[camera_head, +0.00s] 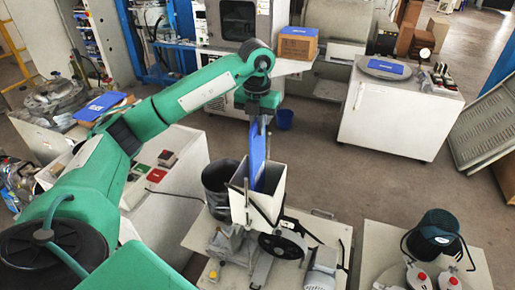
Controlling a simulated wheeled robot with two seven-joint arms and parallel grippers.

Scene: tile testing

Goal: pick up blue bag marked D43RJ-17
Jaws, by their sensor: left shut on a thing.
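My left arm reaches in from the left, and its gripper (260,124) points down above a white open-topped hopper (262,208). The gripper is shut on a blue bag (258,155), which hangs upright below it. The bag's lower end is inside the hopper's mouth, and its bottom is hidden by the front wall. I cannot read any marking on the bag. Other blue bags lie on a cardboard box (298,31) at the back, on a round plate (373,70) on the white cabinet, and at the left (102,105). My right gripper is not in view.
The hopper belongs to a machine with a black wheel (283,245) on a pale bench. A dark bucket (218,180) stands beside it. Another bench (378,236) with a dark green vessel (436,232) is at lower right. Floor between the benches and white cabinet (395,115) is clear.

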